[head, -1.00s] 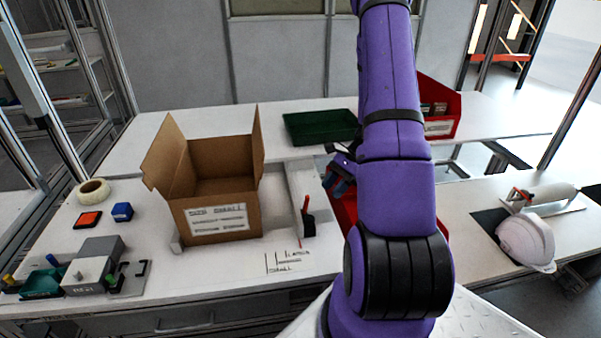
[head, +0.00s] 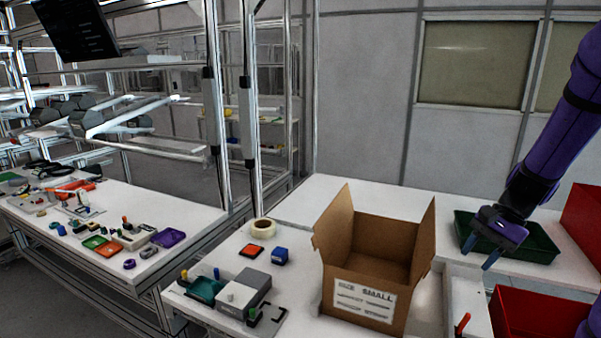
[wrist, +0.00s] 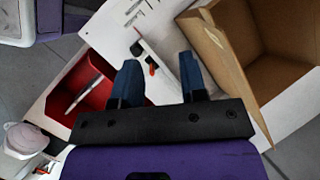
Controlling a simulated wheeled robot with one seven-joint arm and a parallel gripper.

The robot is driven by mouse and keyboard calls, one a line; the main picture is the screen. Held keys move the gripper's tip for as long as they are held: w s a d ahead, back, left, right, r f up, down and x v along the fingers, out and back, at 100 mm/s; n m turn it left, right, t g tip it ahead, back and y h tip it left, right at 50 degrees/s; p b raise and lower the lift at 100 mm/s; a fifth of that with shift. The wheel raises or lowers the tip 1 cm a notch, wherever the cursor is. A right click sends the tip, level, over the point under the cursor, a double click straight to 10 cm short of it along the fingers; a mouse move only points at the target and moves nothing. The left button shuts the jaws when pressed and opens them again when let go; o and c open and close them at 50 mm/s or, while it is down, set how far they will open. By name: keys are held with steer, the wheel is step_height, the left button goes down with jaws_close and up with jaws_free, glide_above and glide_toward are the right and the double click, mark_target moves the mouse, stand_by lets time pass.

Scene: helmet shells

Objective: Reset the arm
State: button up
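My gripper (head: 478,258) is at the right of the head view, at the end of my purple arm. It hangs above the table, in front of the green tray (head: 541,246) and to the right of the cardboard box. In the wrist view its two blue fingers (wrist: 160,78) stand apart with nothing between them, so it is open and empty. My arm runs off the right edge of the head view.
An open, empty cardboard box (head: 365,296) stands on the white table. Red bins (head: 540,320) lie at the right. A tape roll (head: 264,230) and a grey fixture (head: 243,290) are left of the box. A white helmet shell (wrist: 27,138) shows in the wrist view.

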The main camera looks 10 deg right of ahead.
steer(key=s+a+r+n+t+h, duration=0.5)
steer(key=s+a+r+n, duration=0.7)
steer(key=r, duration=0.5)
steer(key=shift+s+a+r+h, duration=0.35)
steer(key=shift+s+a, duration=0.95)
steer(key=shift+a, duration=0.6)
